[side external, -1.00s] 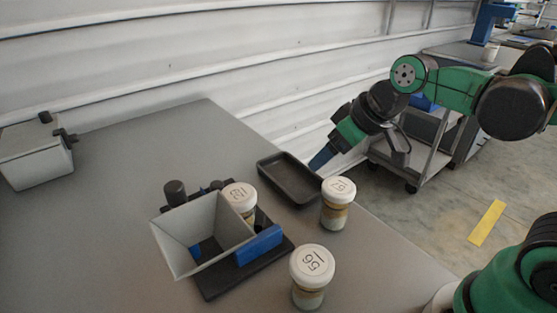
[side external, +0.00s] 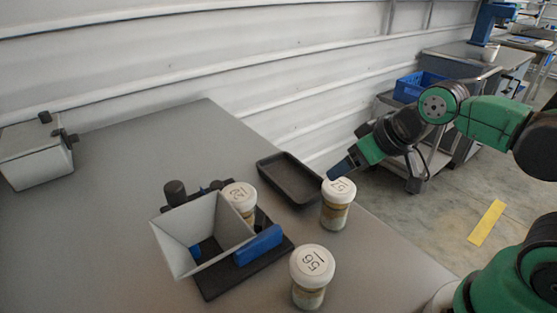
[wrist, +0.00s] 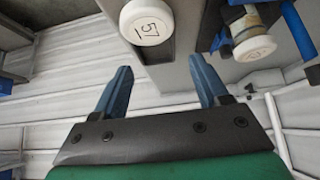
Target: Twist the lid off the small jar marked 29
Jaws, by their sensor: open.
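Three small white-lidded jars show in the side view. One jar (side external: 239,198) stands at the hopper fixture, partly hidden; its lid number is too small to read surely. Another jar (side external: 338,207) stands right of the dark tray. The third jar (side external: 311,279) stands at the front, its lid reading like 56. No lid clearly reads 29. My gripper (side external: 333,175) is just above and behind the jar by the tray, pointing down-left. In the wrist view my gripper (wrist: 163,70) has its blue fingers apart and empty. A lid marked 57 (wrist: 148,24) lies ahead; another lid (wrist: 255,48) is at right, unreadable.
A grey hopper (side external: 172,250) with a blue part (side external: 258,245) stands on a dark base mid-table. An empty dark tray (side external: 291,180) lies behind the jars. A grey bin (side external: 36,158) is at the far left.

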